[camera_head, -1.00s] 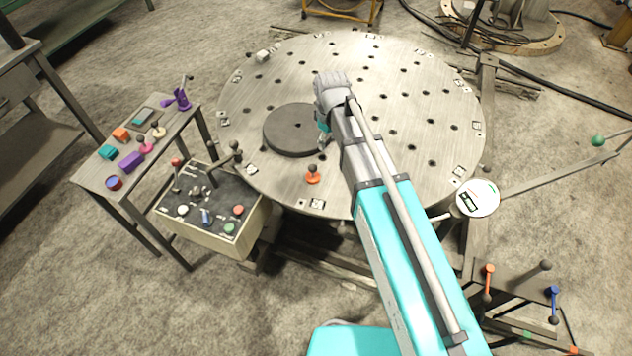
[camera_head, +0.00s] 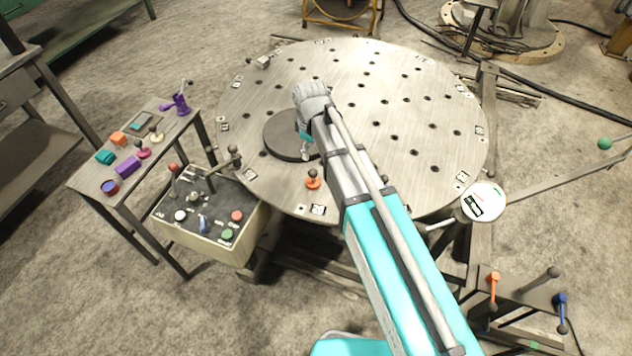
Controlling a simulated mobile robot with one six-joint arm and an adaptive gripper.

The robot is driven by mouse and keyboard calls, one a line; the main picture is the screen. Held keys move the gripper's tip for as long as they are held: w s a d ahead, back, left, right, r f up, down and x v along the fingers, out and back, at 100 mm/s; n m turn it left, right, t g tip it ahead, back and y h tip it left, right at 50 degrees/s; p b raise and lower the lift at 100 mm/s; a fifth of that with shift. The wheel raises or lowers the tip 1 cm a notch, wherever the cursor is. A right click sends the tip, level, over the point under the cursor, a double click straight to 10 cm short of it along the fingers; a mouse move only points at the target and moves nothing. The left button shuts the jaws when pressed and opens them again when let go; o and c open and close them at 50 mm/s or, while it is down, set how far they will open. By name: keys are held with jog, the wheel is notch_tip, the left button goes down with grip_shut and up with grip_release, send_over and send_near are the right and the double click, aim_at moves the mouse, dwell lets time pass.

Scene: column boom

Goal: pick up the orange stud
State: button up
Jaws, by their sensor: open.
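The orange stud (camera_head: 313,182) has an orange base and a dark round knob on top. It stands upright on the big round metal table (camera_head: 400,165), near its front edge. My gripper (camera_head: 306,154) hangs at the end of my arm, over the right part of the dark disc, a little above the stud in the picture. It is small and partly hidden by my own wrist and arm. Its jaws are open and nothing shows between them. The stud is apart from the gripper and in full view, just left of my arm.
A dark flat disc (camera_head: 283,137) lies on the table beside the stud. A control box (camera_head: 200,243) with levers and buttons stands at the table's lower left. A side bench (camera_head: 95,190) holds several coloured parts. A white round dial (camera_head: 484,201) stands at the right edge.

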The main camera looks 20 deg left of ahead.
aim_at(313, 176)
jog(key=shift+f+b, duration=3.55)
jog(key=shift+f, duration=0.3)
jog(key=shift+f, duration=0.1)
jog(key=shift+d+f+b, duration=0.15)
jog(key=shift+f+b, duration=2.35)
jog(key=shift+b, duration=0.15)
grip_shut()
